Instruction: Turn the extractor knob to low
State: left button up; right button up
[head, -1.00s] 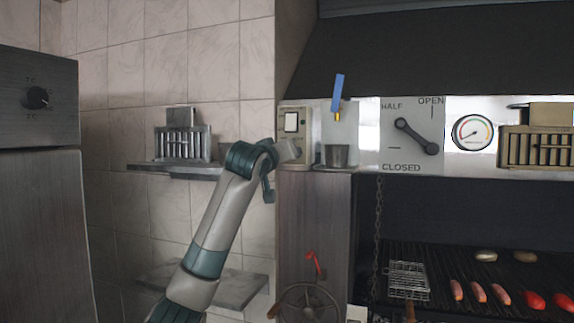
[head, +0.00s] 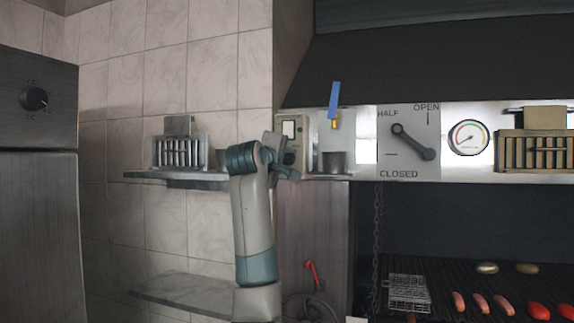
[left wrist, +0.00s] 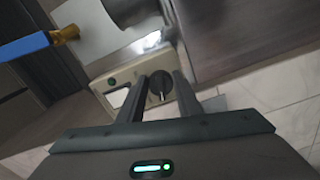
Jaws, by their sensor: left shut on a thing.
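The extractor knob (left wrist: 160,88) is a small dark dial with a pale pointer line, set in a beige control box (left wrist: 121,78). In the head view the left gripper (head: 288,166) is at the lower part of the box. The setting marks are too small to read. My right gripper is not in view.
A damper lever (head: 413,142) and gauge (head: 468,138) lie further right. A shelf (head: 150,176) with a slatted metal rack is to the left.

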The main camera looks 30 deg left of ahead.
pick_arm(q)
jog(key=shift+n, duration=1.4)
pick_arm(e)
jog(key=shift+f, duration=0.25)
pick_arm(q)
jog(key=o, duration=1)
jog(key=shift+a, duration=0.1)
jog(key=shift+o, duration=0.2)
jog(key=shift+s, duration=0.1)
jog(key=shift+s+d+b, duration=0.2)
jog(key=shift+s+b, duration=0.3)
jog(key=shift+b, duration=0.05)
jog(key=b+v, duration=0.6)
jog(key=v, duration=1)
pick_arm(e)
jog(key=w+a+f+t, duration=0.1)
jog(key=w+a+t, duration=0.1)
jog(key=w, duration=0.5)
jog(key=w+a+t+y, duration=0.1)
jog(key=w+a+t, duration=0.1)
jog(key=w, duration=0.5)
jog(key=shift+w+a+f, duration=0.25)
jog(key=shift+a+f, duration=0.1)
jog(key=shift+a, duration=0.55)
